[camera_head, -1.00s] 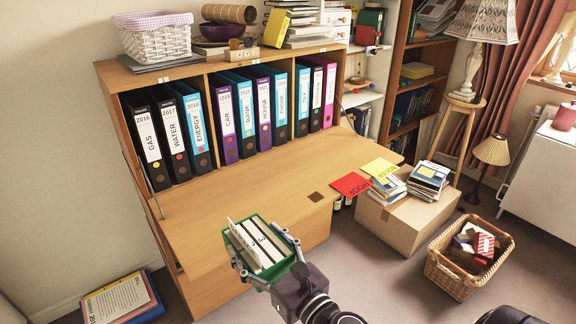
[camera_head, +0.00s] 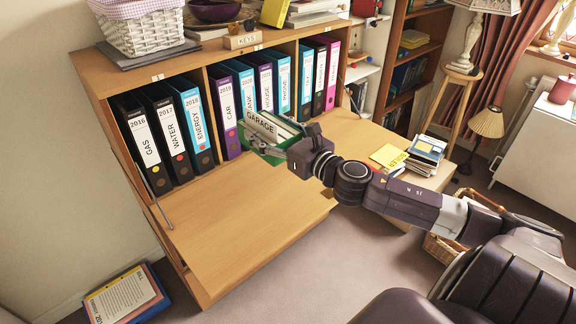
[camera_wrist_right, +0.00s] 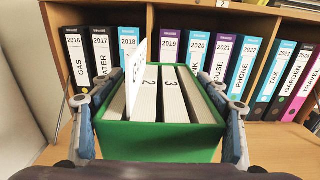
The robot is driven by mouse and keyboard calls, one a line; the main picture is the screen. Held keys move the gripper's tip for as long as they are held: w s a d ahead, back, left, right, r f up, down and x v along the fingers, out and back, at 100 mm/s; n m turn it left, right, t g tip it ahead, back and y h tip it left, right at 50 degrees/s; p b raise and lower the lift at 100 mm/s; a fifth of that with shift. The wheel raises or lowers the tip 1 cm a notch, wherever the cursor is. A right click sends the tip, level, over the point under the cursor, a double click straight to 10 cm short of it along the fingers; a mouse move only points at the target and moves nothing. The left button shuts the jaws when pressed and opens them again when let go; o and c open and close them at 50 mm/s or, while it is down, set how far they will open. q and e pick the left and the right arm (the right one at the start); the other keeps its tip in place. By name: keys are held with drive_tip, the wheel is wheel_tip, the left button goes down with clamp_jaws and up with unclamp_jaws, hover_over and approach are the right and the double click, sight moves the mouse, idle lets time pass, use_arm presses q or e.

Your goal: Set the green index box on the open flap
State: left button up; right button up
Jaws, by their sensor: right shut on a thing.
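The green index box (camera_head: 262,153) is held in my right gripper (camera_head: 268,138), in front of the row of binders. Its height above the open flap (camera_head: 235,220) is hard to tell. In the right wrist view the green box (camera_wrist_right: 160,145) sits between the two fingers of my right gripper (camera_wrist_right: 160,122). White numbered dividers fill it, and a white card sticks up. In the head view, lettering reading GARAGE shows on the card. The flap is lowered, its front left part bare. My left gripper is out of view.
Binders (camera_head: 190,115) stand in the cabinet behind the flap. A metal stay (camera_head: 158,200) runs at the flap's left side.

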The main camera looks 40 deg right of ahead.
drive_tip(key=shift+w+d, duration=0.15)
drive_tip(key=shift+d, duration=0.05)
wheel_tip(320, 180, down, 19)
drive_tip(key=b, duration=0.4)
drive_tip(key=shift+a+f, duration=0.1)
drive_tip(key=shift+f, duration=0.05)
drive_tip(key=shift+f, duration=0.1)
drive_tip(key=o, duration=1.7)
drive_tip(key=s, duration=0.8)
drive_tip(key=s+d, duration=0.1)
drive_tip(key=s, duration=0.3)
drive_tip(key=shift+s, duration=0.15)
